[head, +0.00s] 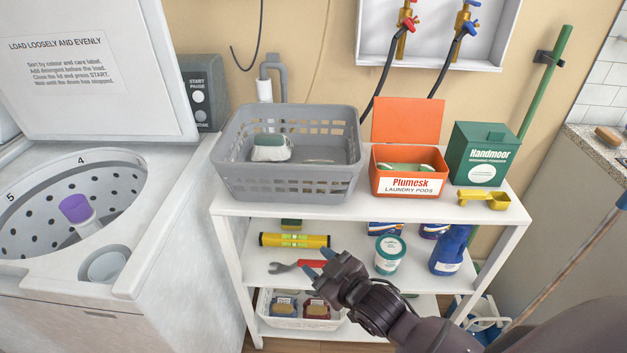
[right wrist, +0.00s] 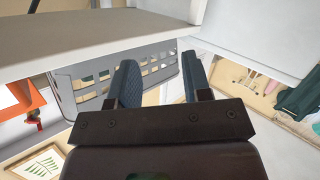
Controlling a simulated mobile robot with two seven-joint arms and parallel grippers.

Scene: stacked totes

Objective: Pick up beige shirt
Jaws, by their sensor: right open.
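I cannot make out a beige shirt for certain in either view. A grey laundry basket (head: 290,184) stands on the top of the white shelf. My right gripper (head: 320,264) is open and empty, in front of the shelf's lower levels, below and apart from the basket. In the right wrist view its two fingers (right wrist: 162,82) are spread, with a grey slotted basket (right wrist: 85,88) beyond them. My left gripper is not in view.
The open washer (head: 150,265) stands at the left, with a purple-capped post (head: 75,208) in its drum. Right of the basket are an orange pod box (head: 407,172) and a green powder box (head: 483,154). A yellow scoop (head: 484,199) lies near the shelf's front edge.

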